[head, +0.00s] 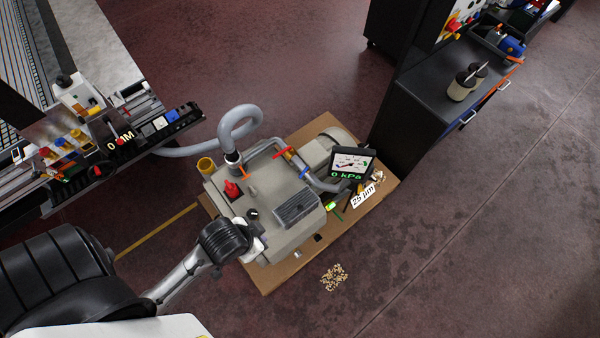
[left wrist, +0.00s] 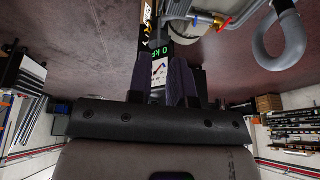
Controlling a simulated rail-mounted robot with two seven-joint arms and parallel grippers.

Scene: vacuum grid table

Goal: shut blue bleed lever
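The vacuum pump (head: 275,205) stands on a cardboard sheet on the floor in the head view. A small blue part, apparently the bleed lever (head: 303,173), sits on the pipework between the pump body and the gauge. It also shows in the left wrist view (left wrist: 204,20) near a red lever (left wrist: 222,24); its exact angle is too small to tell. My left gripper (left wrist: 160,82) has its two dark fingers apart, with nothing between them but the view of the gauge beyond. In the head view its arm reaches over the pump's near left side, apart from the blue part. My right gripper is not in view.
A gauge display (head: 352,165) reads 0 kPa at the pump's right. A red lever (head: 283,153) and grey hose (head: 240,122) are close to the pipework. A black cabinet (head: 440,110) stands at right, the grid table (head: 110,150) at left. Open floor lies in front.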

